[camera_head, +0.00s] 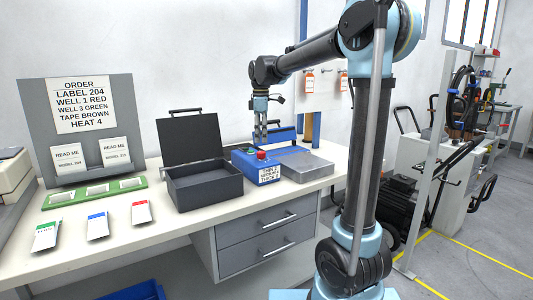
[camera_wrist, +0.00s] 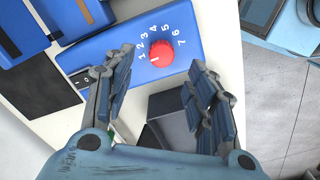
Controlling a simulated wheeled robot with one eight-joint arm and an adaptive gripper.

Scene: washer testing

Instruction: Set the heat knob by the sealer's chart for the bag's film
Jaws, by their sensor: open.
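The blue sealer (camera_head: 245,166) stands on the bench and has a red heat knob (camera_head: 261,155) on top. In the wrist view the knob (camera_wrist: 161,54) sits by a white dial numbered 1 to 7. A small pale mark on the knob seems to lie on the side near 1. The chart (camera_head: 270,172) on the sealer's front reads thin 2, medium 4, thick 6, in small print. My gripper (camera_head: 261,140) is open above the sealer, fingers pointing down. In the wrist view its fingers (camera_wrist: 160,64) stand either side of the knob, apparently not touching. I cannot identify the bag or its film.
An order sheet (camera_head: 80,101) on a grey board ends with HEAT 4; two READ ME cards hang below. An open dark case (camera_head: 205,190) stands left of the sealer, a grey metal box (camera_head: 308,165) right. Green, blue and red packets (camera_head: 97,226) lie at front left.

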